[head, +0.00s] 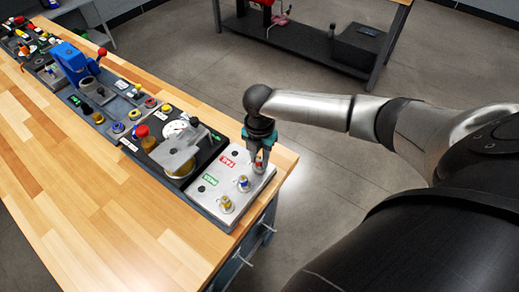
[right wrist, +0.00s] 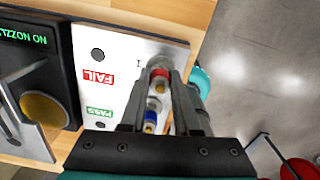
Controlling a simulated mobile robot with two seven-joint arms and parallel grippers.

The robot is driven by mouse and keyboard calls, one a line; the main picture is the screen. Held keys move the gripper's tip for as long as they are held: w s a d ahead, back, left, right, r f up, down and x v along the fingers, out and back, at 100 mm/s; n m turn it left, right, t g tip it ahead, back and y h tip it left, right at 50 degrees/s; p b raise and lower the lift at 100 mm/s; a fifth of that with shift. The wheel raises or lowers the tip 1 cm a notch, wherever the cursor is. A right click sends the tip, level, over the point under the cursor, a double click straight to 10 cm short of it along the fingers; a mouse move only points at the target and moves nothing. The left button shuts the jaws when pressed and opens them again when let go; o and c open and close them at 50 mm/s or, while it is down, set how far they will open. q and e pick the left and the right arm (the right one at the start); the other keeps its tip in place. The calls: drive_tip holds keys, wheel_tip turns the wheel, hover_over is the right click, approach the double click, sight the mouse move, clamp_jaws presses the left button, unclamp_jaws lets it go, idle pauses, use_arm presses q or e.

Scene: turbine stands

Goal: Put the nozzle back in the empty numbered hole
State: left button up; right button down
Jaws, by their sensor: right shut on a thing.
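A pale plate (head: 212,208) at the near right end of the bench carries green and red labels and several nozzles. My right gripper (head: 259,164) is shut on a nozzle with a red band (right wrist: 158,76), upright over the plate's far right corner beside a printed 1. Whether the nozzle's lower end is in a hole or above it is hidden. A blue-banded nozzle (head: 242,184) stands in the plate beside it, also seen between the fingers in the right wrist view (right wrist: 152,110). Another nozzle (head: 226,204) stands nearer the front. My left gripper is not in view.
A dark tester with a silver arm (head: 178,153) and a display reading "NO NOZZLE" (right wrist: 24,36) adjoins the plate. Dark round spots (right wrist: 98,55) mark the plate near the labels. A blue device (head: 70,62) stands further along. The bench's wooden front (head: 90,215) is clear.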

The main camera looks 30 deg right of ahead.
sight(259, 158)
drive_tip(key=c, duration=0.8)
unclamp_jaws()
drive_tip(key=shift+s+a+f, duration=0.1)
drive_tip(key=shift+s+f, duration=0.1)
drive_tip(key=shift+f, duration=0.15)
drive_tip(key=shift+c, duration=0.2)
drive_tip(key=o, duration=0.4)
drive_tip(key=shift+w+r, duration=0.2)
drive_tip(key=shift+o, duration=0.2)
drive_tip(key=shift+r, duration=0.15)
wheel_tip(259, 158, up, 5)
drive_tip(key=p, duration=0.5)
drive_tip(key=shift+r+p, duration=0.7)
drive_tip(key=shift+r, duration=0.2)
